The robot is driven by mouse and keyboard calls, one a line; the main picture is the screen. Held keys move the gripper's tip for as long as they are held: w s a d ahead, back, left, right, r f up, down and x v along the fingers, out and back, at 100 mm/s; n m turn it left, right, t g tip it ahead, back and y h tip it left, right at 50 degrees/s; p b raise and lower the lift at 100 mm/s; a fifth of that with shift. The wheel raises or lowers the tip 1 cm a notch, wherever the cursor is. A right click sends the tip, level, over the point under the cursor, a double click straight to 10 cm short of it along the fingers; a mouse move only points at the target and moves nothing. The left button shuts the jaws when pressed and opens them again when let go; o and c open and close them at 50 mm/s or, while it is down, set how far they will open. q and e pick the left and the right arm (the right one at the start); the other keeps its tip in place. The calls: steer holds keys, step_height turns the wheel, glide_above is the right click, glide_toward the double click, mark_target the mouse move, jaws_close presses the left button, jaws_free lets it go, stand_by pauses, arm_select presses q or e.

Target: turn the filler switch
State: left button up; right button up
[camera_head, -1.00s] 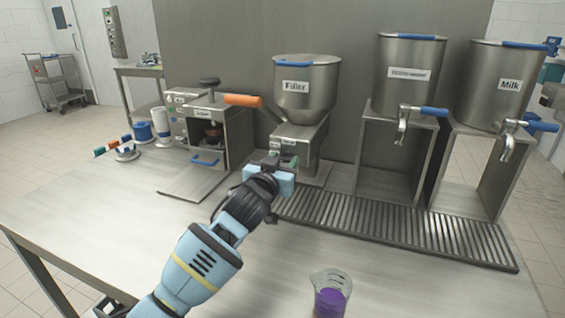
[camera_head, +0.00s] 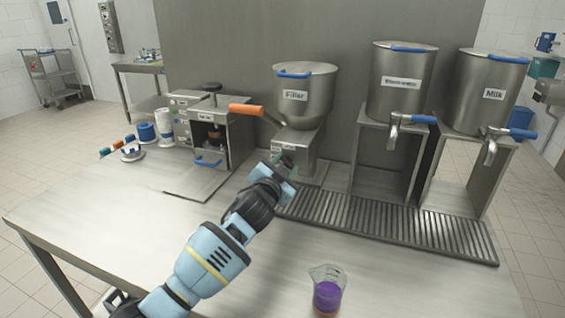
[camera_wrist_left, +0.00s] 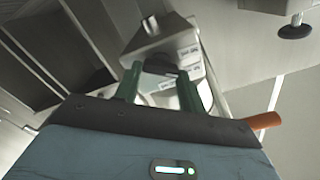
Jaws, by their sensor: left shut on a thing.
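The filler (camera_head: 305,95) is a steel hopper labelled "Filler" on a steel base, in the middle of the head view. An orange-handled lever (camera_head: 246,110) sticks out to its left; the orange handle also shows in the left wrist view (camera_wrist_left: 263,121). My left gripper (camera_head: 284,163) is at the front of the filler's base, its light blue body tilted. In the left wrist view its green fingers (camera_wrist_left: 158,85) are shut on a dark part, the filler switch (camera_wrist_left: 160,68). The gripper mostly hides the switch in the head view. My right gripper is not in view.
A beaker with purple contents (camera_head: 327,296) stands at the table's front. A slotted drip tray (camera_head: 390,220) lies below two steel tanks with blue-handled taps, one labelled "Milk" (camera_head: 490,92). A steel machine (camera_head: 212,130) stands left of the filler. The front-left table is clear.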

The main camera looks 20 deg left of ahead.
arm_select(q)
steer(key=shift+m+p, duration=0.3)
steer(key=shift+m, duration=0.6)
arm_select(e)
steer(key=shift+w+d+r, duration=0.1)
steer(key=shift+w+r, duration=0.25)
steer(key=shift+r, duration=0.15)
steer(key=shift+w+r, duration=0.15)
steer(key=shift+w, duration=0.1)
arm_select(q)
steer(key=o, duration=1)
steer(key=shift+s, duration=0.15)
steer(key=s+p, duration=0.1)
steer(key=s, duration=0.6)
steer(key=shift+s+a, duration=0.1)
steer(key=shift+s, duration=0.2)
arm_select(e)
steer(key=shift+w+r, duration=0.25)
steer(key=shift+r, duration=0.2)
arm_select(q)
steer(key=shift+f, duration=0.15)
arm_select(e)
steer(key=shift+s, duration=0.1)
